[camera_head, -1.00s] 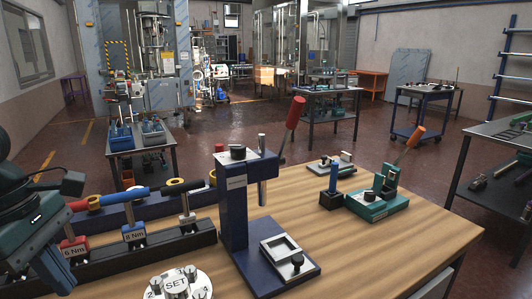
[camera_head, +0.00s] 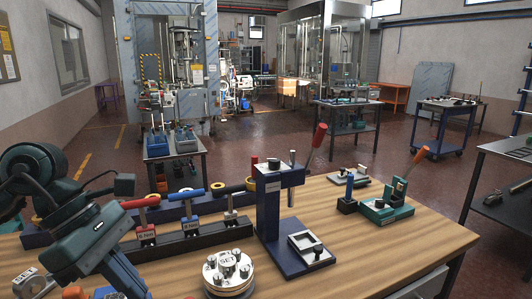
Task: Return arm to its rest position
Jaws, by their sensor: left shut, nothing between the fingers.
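My left arm (camera_head: 85,230) comes in from the left, dark and teal, and bends down toward the bottom edge over the near-left part of the wooden table (camera_head: 350,240). My left gripper (camera_head: 128,284) is at its low end, shut with nothing held, and partly cut off by the bottom edge. It is left of the round white SET turret (camera_head: 229,272) and in front of the tool rack (camera_head: 185,245) with its red- and blue-handled tools. My right gripper is out of view.
A blue press (camera_head: 268,205) with a red lever stands right of the rack. A green clamp fixture (camera_head: 388,210) with an orange handle sits farther right. The table's right front is clear. A labelled block (camera_head: 28,281) and small round parts lie near the arm.

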